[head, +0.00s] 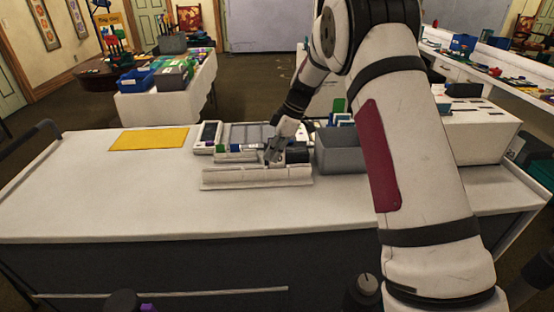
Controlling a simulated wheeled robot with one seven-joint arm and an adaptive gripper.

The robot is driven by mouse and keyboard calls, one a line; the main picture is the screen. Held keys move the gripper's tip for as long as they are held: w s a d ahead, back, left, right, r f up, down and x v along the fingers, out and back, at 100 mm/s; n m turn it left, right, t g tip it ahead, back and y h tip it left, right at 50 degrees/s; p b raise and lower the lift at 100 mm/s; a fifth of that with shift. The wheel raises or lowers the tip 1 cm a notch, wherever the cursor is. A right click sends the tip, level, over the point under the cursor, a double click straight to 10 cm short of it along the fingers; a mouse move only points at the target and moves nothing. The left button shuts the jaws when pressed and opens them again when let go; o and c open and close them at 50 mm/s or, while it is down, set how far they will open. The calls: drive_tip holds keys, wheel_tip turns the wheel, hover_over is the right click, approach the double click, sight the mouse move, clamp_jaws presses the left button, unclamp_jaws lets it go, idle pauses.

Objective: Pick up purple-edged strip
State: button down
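I cannot clearly make out a purple-edged strip. A long white strip-like piece (258,177) lies along the front of a cluster of items on the white table. Just behind it is a row of small pieces with blue, green and white faces (235,149); any purple edge is too small to tell. My gripper (270,160) points down at the right part of this row, close above or among the pieces. Its fingers are small and partly merge with the things around them, so their opening and any hold are unclear.
A grey bin (340,152) stands right of my gripper, with a white box (480,133) beyond my arm. A grey slotted tray (246,134) lies behind the row. A yellow sheet (150,139) lies at left. The front and left of the table (110,200) are clear.

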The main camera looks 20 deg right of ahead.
wheel_tip(320, 180, up, 10)
drive_tip(key=shift+b, duration=0.45)
idle(0.4)
